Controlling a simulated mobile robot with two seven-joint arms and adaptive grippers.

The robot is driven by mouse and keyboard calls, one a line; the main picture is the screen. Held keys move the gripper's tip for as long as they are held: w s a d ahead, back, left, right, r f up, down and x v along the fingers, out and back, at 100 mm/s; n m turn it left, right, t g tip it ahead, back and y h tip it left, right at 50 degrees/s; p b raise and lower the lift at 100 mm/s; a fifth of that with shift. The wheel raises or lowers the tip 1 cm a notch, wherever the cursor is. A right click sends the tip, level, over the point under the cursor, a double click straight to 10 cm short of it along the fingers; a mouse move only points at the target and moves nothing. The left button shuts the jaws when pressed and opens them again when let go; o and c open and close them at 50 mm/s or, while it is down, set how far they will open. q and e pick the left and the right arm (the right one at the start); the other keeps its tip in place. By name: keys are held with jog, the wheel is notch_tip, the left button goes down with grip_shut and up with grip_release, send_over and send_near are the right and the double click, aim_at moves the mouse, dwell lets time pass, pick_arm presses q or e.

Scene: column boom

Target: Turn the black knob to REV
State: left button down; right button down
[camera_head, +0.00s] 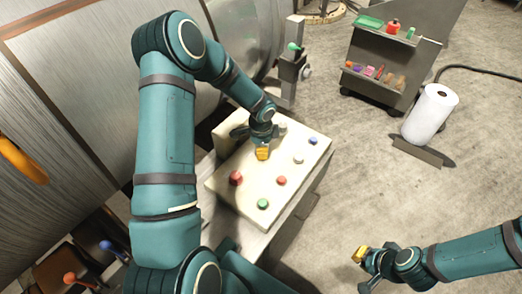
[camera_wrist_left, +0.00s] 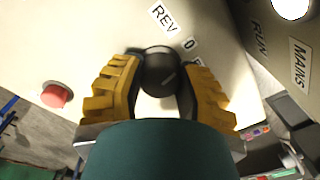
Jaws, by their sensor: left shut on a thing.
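The black knob (camera_wrist_left: 158,66) is round and dark, on a cream panel (camera_head: 228,188). In the left wrist view it sits between the yellow pads of my left gripper (camera_wrist_left: 160,85), which is shut on it. A REV label (camera_wrist_left: 163,18) lies just above the knob, with a 0 label (camera_wrist_left: 190,44) to its right. A short light mark shows on the knob's lower right. In the head view my left gripper (camera_head: 263,152) comes down on the panel's upper part and hides the knob. My right gripper (camera_head: 361,256) hangs over the floor, away from the panel; its opening is unclear.
The panel also carries a large red button (camera_head: 236,177), a smaller red one (camera_head: 281,180), a green one (camera_head: 263,203) and a blue one (camera_head: 312,141). A tool cart (camera_head: 385,70) and a white roll (camera_head: 430,114) stand beyond.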

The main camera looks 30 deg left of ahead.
pick_arm(q)
jog(key=n+b, duration=0.3)
jog(key=n, duration=0.1)
jog(key=shift+f, duration=0.2)
jog(key=shift+s+r+n+b, duration=0.1)
jog(key=shift+n+b, duration=0.95)
jog(key=shift+n, duration=0.45)
jog(key=c, duration=0.5)
grip_release()
jog(key=shift+c, duration=0.2)
jog(key=shift+r, duration=0.15)
jog(key=shift+r, duration=0.35)
notch_tip(320, 180, up, 11)
jog(key=shift+d, duration=0.25)
